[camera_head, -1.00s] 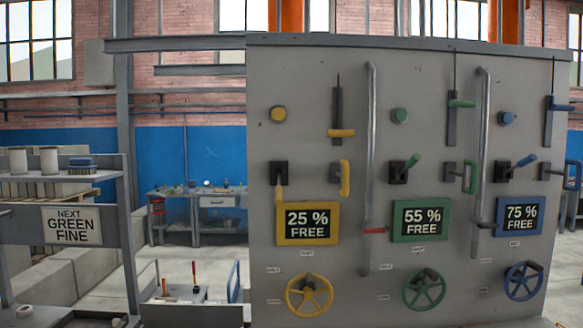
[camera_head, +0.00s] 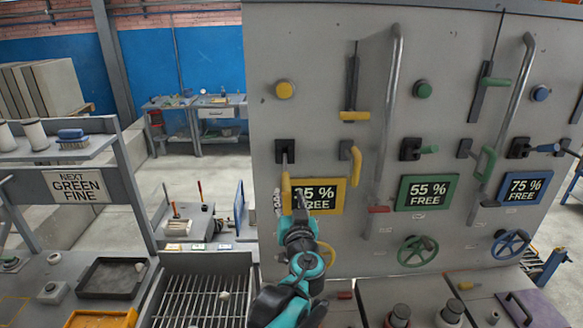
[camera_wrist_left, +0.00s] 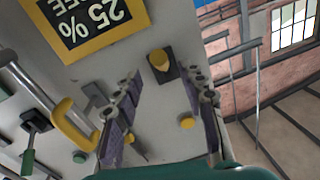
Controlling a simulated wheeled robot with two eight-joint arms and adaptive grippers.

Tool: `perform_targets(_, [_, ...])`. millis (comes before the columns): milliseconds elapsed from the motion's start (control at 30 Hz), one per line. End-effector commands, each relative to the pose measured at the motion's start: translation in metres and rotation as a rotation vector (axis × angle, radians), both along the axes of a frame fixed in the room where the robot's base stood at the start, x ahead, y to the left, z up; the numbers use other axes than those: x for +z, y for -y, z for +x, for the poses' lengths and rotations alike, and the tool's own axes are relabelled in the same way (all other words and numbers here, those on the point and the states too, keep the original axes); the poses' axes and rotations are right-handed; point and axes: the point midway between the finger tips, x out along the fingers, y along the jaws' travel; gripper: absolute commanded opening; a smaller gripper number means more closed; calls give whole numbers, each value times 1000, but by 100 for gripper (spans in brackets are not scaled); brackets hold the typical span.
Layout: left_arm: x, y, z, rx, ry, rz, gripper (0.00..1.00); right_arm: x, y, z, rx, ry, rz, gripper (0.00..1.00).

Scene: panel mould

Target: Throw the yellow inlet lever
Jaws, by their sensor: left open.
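A yellow lever (camera_head: 285,183) on a black square base hangs downward on the grey panel (camera_head: 330,60), at the left edge of the 25 % FREE sign (camera_head: 330,196). My left gripper (camera_head: 290,203) is open in front of the lever's lower end and partly hides it and the sign. In the left wrist view the lever's yellow end (camera_wrist_left: 159,60) shows beyond the gap between the two spread fingers; I see no contact. A yellow loop handle (camera_head: 355,165) and a yellow slide handle (camera_head: 354,115) are to the right. My right gripper is out of view.
A vertical grey pipe (camera_head: 388,110) and a red handle (camera_head: 378,209) stand right of the yellow controls. Green and blue controls are farther right. Below are a slatted grate (camera_head: 200,300) and a dark tray (camera_head: 110,278).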

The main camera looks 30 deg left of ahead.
Motion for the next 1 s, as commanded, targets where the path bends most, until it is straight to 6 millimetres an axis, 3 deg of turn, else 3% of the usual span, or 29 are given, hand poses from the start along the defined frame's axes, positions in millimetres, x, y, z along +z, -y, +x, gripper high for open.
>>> perform_targets(400, [-1, -37, 49, 1, 0, 0, 41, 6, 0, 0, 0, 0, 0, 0])
perform_targets(833, [-1, -46, 60, 0, -1, -1, 41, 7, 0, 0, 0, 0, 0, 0])
perform_targets(1000, [-1, -46, 60, 0, -1, -1, 0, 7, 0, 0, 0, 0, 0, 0])
